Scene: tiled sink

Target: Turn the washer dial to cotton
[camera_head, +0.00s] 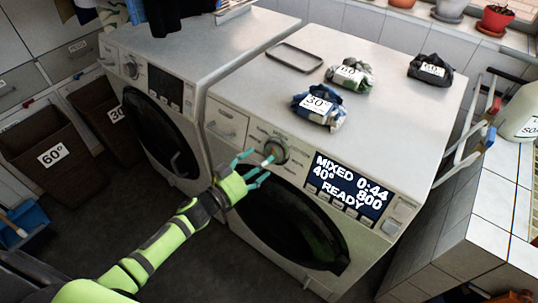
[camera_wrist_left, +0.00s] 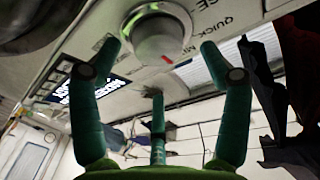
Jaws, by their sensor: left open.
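The washer dial (camera_head: 277,150) is a round grey knob on the front panel of the right-hand washer (camera_head: 385,95). In the left wrist view the dial (camera_wrist_left: 158,38) fills the top middle, with a red mark on its lower edge. The word QUICK and part of MIX show beside it. The display (camera_head: 348,187) reads MIXED 0:44, 40°, 800, READY. My left gripper (camera_head: 258,165) is open just in front of the dial. In the left wrist view its fingers (camera_wrist_left: 158,60) spread around the dial, with visible gaps. My right gripper is out of view.
Labelled cloth bundles (camera_head: 319,106) and a grey tray (camera_head: 294,57) lie on the washer top. A second washer (camera_head: 165,85) stands to the left, with brown hampers (camera_head: 50,145) beyond. A rack (camera_head: 470,135) stands at the right. The dark floor in front is partly clear.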

